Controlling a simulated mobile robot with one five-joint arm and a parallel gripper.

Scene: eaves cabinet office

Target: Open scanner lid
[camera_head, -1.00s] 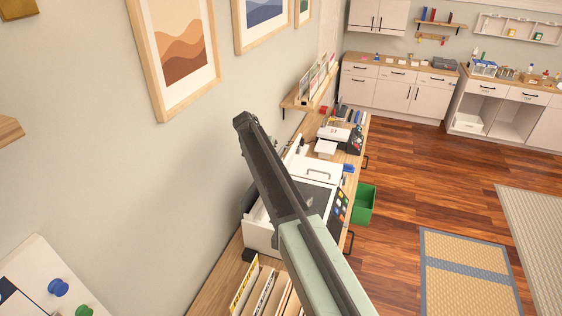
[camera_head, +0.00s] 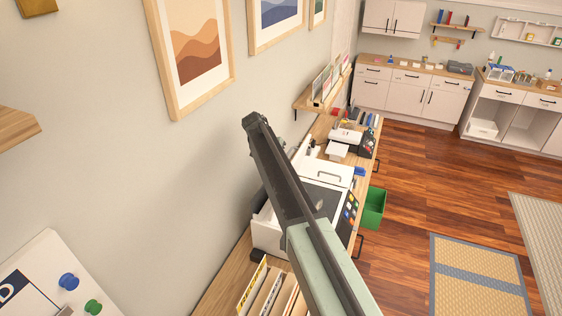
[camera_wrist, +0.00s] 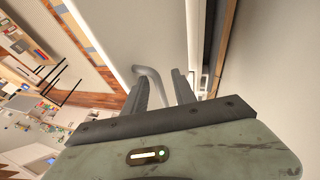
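The scanner is a white machine (camera_head: 268,236) on the long wooden counter in the head view. A pale top panel with a handle (camera_head: 329,175), a dark flat area and a strip of coloured buttons (camera_head: 350,207) show on it. My arm crosses in front and hides part of it, so I cannot tell how far the lid is raised. In the wrist view my gripper (camera_wrist: 163,82) has its two dark fingers apart. A grey curved bar, seemingly a handle (camera_wrist: 147,71), shows at the fingers beside a large pale surface (camera_wrist: 255,95); I cannot tell whether they touch.
A smaller white device (camera_head: 346,136) stands farther along the counter. A green bin (camera_head: 374,208) is on the floor to its right. Upright folders (camera_head: 268,292) stand at the near end. Framed pictures and a shelf (camera_head: 318,98) line the wall.

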